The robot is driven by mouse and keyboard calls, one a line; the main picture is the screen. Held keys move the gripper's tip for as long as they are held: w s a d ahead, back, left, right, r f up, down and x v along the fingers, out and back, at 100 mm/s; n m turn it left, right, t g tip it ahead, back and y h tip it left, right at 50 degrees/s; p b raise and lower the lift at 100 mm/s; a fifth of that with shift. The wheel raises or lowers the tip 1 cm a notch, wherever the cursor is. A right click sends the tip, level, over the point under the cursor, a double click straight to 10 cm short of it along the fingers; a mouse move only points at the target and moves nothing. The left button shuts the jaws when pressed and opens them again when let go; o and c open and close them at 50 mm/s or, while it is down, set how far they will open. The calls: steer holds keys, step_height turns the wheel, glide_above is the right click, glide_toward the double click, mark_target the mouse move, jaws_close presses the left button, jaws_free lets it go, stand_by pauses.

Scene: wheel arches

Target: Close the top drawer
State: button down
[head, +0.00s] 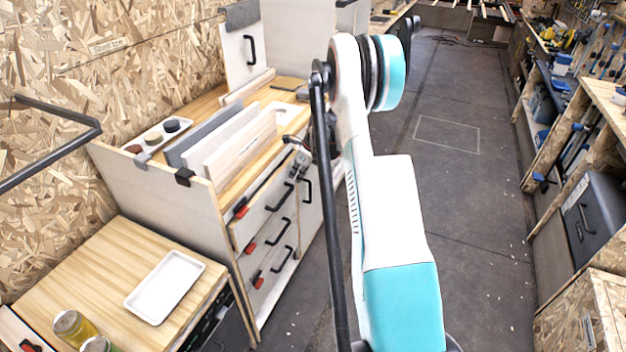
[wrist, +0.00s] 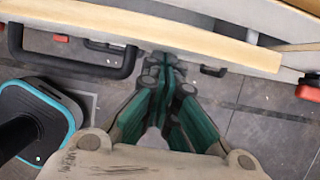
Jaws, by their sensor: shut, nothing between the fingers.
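The top drawer (head: 248,224) is in the white and wood cabinet left of my arm, with a black handle (head: 281,197). It appears slightly out, with a narrow dark gap behind its front. In the wrist view the wooden top edge of a drawer front (wrist: 200,41) runs across the picture, with a black handle (wrist: 62,62) on the left. My gripper (wrist: 164,58) is shut and empty, its fingertips at this front, right of the handle. I cannot tell whether they touch it. In the head view my gripper (head: 300,160) is partly hidden by my arm.
Lower drawers (head: 275,235) with black handles and red clips sit below. Boards (head: 235,140) stand on the worktop. A white tray (head: 165,286) lies on the lower wooden top at the front left. The grey floor (head: 475,220) to the right is clear.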

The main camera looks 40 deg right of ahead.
steer(key=shift+w+a, duration=0.25)
steer(key=shift+w, duration=0.35)
steer(key=shift+w+a, duration=0.25)
steer(key=shift+w, duration=0.35)
steer(key=s+d+r+p, duration=0.3)
steer(key=s+r, duration=0.4)
steer(key=r, duration=0.2)
steer(key=shift+s+r, duration=0.15)
